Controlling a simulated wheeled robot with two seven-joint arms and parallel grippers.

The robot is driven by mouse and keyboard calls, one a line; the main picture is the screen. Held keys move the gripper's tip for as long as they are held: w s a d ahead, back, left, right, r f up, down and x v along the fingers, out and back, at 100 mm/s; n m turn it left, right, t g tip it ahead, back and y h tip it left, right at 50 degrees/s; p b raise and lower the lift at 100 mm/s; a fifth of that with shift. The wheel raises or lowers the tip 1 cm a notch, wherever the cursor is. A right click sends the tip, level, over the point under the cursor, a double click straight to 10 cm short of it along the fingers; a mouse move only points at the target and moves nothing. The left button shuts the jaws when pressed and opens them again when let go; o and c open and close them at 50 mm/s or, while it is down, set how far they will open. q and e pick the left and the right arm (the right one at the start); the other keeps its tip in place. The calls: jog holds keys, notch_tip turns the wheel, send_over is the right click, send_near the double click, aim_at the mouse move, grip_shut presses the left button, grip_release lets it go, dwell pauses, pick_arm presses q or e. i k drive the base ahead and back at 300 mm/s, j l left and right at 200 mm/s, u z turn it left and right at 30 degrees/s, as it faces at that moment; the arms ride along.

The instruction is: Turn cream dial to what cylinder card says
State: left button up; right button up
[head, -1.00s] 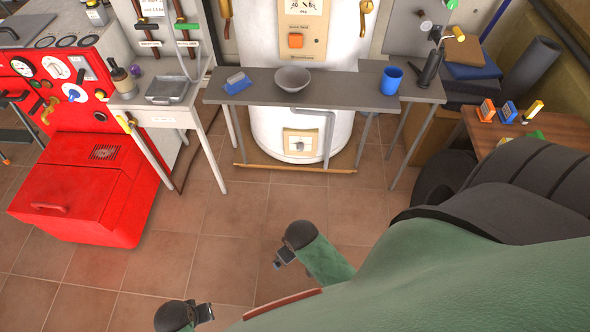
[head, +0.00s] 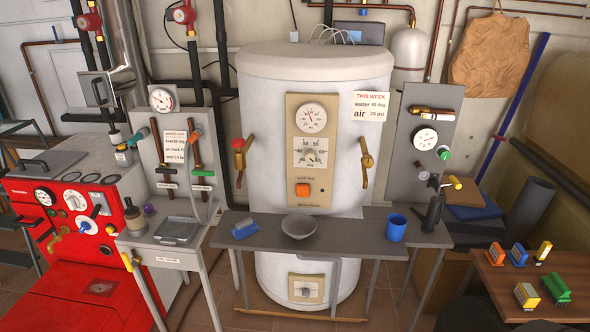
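A large white cylinder (head: 270,100) stands at the back centre. A cream panel (head: 296,190) on its front holds a round gauge (head: 311,118), a pointer dial (head: 310,152) with a scale, and an orange button (head: 303,189). A second cream panel (head: 321,288) low on the cylinder bears a small knob (head: 306,291). A white card (head: 371,107) on the cylinder's upper right reads "THIS WEEK", water about 45 deg, air about 28 psi; the digits are small. The dial's exact setting is too small to read. Neither gripper is in view.
A grey bench (head: 350,239) stands before the cylinder, holding a blue-grey block (head: 243,228), a bowl (head: 299,227) and a blue cup (head: 396,228). A gauge board with another card (head: 175,147) stands left, beside a red boiler (head: 60,290). A wooden table (head: 490,286) is at right.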

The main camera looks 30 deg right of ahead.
aim_at(310, 156)
jog(key=z, duration=1.4)
